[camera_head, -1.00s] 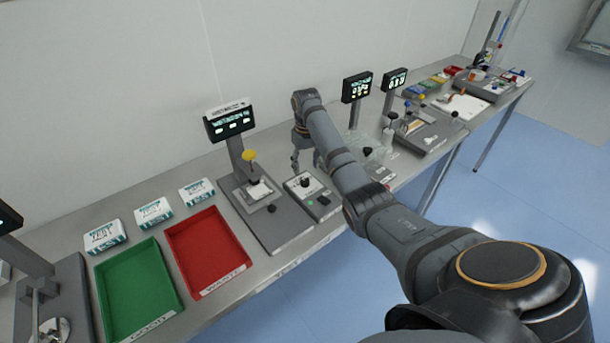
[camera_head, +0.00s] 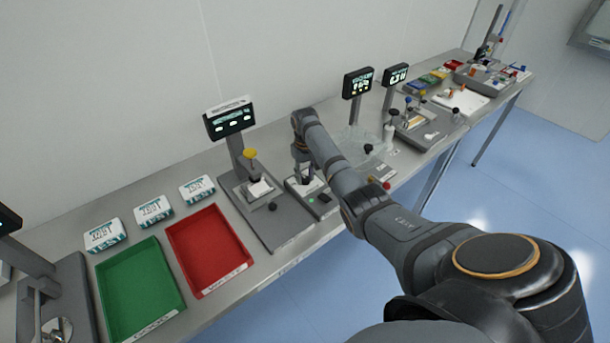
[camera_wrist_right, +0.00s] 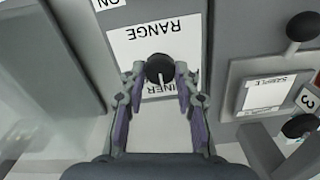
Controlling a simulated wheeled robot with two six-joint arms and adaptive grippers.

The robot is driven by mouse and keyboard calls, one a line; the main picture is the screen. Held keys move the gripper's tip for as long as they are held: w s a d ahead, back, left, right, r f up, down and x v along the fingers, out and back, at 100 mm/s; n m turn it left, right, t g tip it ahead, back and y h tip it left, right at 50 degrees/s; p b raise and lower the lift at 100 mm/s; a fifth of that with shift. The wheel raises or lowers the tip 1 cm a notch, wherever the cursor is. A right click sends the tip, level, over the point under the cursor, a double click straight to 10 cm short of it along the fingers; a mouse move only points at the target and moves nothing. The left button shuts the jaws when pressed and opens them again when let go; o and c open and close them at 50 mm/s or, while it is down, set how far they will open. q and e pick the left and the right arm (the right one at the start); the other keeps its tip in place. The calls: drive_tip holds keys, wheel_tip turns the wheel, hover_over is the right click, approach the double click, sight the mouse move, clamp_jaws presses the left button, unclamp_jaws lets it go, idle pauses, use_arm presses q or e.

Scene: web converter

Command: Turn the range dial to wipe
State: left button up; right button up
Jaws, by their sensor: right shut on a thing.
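The range dial (camera_wrist_right: 159,69) is a round black knob on a white label panel (camera_wrist_right: 128,40) reading RANGE, with part of a second word ending in "INER" beside it. My right gripper (camera_wrist_right: 160,76) has its two fingers on either side of the dial and is shut on it. In the head view the right gripper (camera_head: 305,178) reaches down onto the small grey box (camera_head: 328,209) that carries the dial; the fingers partly hide the dial there. My left gripper is not in view.
A press-like station (camera_head: 250,193) with a yellow knob and a display (camera_head: 230,120) stands just left of the dial box. A red tray (camera_head: 208,250) and a green tray (camera_head: 140,288) lie further left, with several labelled packs behind. Other stations fill the bench to the right.

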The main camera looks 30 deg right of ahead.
clamp_jaws()
drive_tip(key=shift+r+m+p, duration=0.25)
drive_tip(key=shift+m+p, duration=0.65)
drive_tip(key=shift+p, duration=0.1)
drive_tip(key=m+p, duration=0.2)
drive_tip(key=shift+m, duration=0.3)
drive_tip(key=m+p, duration=0.1)
drive_tip(key=m, duration=0.2)
drive_tip(key=shift+d+m+p, duration=0.1)
drive_tip(key=shift+m+p, duration=0.2)
drive_tip(key=shift+p, duration=0.05)
use_arm(q)
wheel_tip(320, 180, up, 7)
drive_tip(key=p, duration=0.1)
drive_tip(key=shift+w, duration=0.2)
use_arm(e)
drive_tip(key=shift+f+m, duration=0.1)
drive_tip(key=shift+m, duration=1.8)
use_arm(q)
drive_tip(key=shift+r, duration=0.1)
use_arm(e)
drive_tip(key=o, duration=1)
unclamp_jaws()
drive_tip(key=shift+f, duration=0.1)
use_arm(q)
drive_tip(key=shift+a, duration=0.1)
